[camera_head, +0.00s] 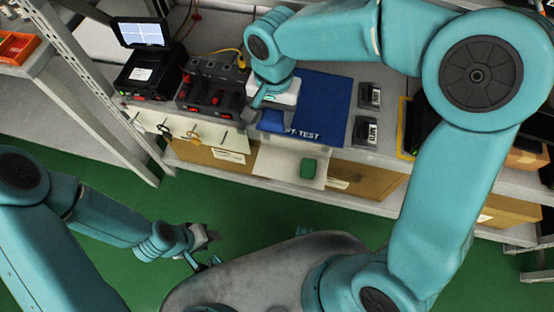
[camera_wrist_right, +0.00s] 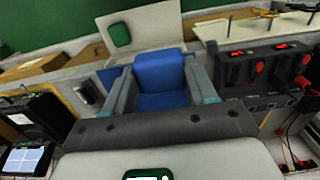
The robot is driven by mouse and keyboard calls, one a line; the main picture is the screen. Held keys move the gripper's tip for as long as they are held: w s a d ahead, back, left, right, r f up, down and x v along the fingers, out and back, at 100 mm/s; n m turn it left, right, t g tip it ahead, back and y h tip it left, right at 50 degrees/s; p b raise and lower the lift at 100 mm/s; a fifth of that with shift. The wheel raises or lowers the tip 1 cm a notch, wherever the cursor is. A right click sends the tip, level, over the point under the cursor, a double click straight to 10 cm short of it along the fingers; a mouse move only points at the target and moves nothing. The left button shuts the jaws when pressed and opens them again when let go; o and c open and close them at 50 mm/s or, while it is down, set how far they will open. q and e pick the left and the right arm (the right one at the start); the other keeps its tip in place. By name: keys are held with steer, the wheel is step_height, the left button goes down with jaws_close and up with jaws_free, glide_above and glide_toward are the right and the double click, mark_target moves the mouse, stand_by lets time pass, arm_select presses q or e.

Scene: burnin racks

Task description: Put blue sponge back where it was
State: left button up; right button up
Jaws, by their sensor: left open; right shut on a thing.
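The blue sponge (camera_head: 271,121) is between the fingers of my right gripper (camera_head: 268,112), over the left part of the blue mat (camera_head: 325,98). In the right wrist view the sponge (camera_wrist_right: 160,75) fills the gap between the two grey fingers of my right gripper (camera_wrist_right: 163,95), which is shut on it. I cannot tell whether the sponge touches the mat. My left gripper (camera_head: 207,242) is open and empty, low over the green floor and away from the bench.
A white panel (camera_head: 283,163) with a green block (camera_head: 308,168) juts from the bench front. Dark units with red knobs (camera_head: 211,97) and a black box with a screen (camera_head: 143,34) stand left. Two small black devices (camera_head: 370,95) lie right of the mat.

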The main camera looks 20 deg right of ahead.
mark_target(274, 163)
steer(key=shift+f, duration=0.25)
step_height(274, 163, down, 20)
steer(key=b, duration=0.4)
steer(key=shift+a, duration=0.15)
steer(key=shift+r, duration=0.15)
steer(key=shift+f, duration=0.2)
steer(key=o, duration=0.9)
steer(key=shift+r, duration=0.1)
steer(key=shift+o, duration=0.2)
steer(key=shift+r, duration=0.1)
